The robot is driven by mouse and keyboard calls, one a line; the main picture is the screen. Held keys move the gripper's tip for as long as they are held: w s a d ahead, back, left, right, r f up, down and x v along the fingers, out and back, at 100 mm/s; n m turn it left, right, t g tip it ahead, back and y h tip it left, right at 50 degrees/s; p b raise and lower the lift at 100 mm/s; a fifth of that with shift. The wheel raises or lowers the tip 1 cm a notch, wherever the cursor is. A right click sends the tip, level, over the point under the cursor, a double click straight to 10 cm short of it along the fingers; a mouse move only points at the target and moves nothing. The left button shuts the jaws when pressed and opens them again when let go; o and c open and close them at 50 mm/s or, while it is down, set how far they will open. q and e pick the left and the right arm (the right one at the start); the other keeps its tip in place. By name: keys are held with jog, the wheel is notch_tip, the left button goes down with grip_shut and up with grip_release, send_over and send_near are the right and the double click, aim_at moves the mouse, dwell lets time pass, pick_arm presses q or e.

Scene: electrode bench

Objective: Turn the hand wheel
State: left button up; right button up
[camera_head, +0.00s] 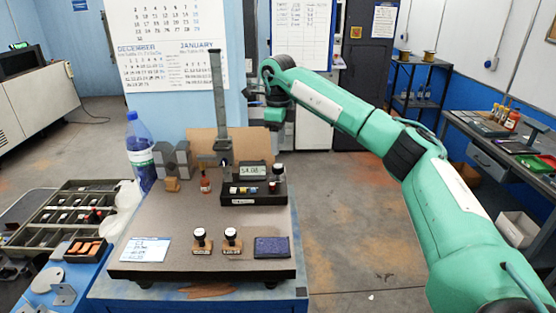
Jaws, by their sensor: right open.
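No clearly round hand wheel can be made out. My right arm comes in from the right, and my right gripper (262,101) is behind and right of the post, above the instrument box. It is open, appears empty and is apart from the cross-shaped piece. Its fingertips are small and hard to see. My left gripper is not in view.
An instrument box (253,192) with a display and a black knob (277,173) sits back right on the plate. Two stamps (202,241), a dark blue pad (272,247) and a card (145,249) lie in front. A bottle (141,155) and parts tray (60,215) stand left. The plate's middle is clear.

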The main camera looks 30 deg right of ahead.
aim_at(278, 165)
notch_tip(278, 165, down, 8)
jog(key=shift+r+p, duration=0.25)
jog(key=shift+p, duration=0.6)
jog(key=c, duration=1)
jog(key=shift+m, duration=0.3)
